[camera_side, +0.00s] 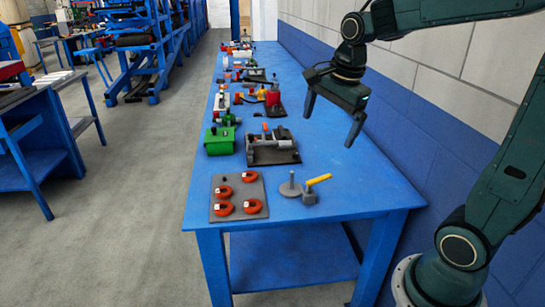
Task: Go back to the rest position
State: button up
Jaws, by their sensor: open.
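My gripper (331,118) hangs above the right side of the long blue table (345,180), near the wall. Its two dark fingers point down and stand wide apart, with nothing between them. It is clear of the things on the table and touches none of them. My dark green arm reaches in from the right edge of the picture.
At the table's near end lie a grey panel (236,190) with several red rings, a grey disc with a peg (290,187) and a yellow-handled part (318,181). A green box (219,142) and a dark fixture (270,150) stand behind. The wall (430,120) runs close along the right.

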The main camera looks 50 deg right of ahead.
jog(key=s+a+n+t, duration=0.1)
jog(key=s+a+n, duration=0.3)
jog(key=n, duration=0.6)
jog(key=s+a+n+t, duration=0.1)
jog(key=s+a+n, duration=0.3)
jog(key=s+n, duration=0.5)
jog(key=shift+s+a+f+n+t+y, duration=0.15)
jog(key=shift+s+a+n+t+y, duration=0.15)
jog(key=shift+n+t+y, duration=0.1)
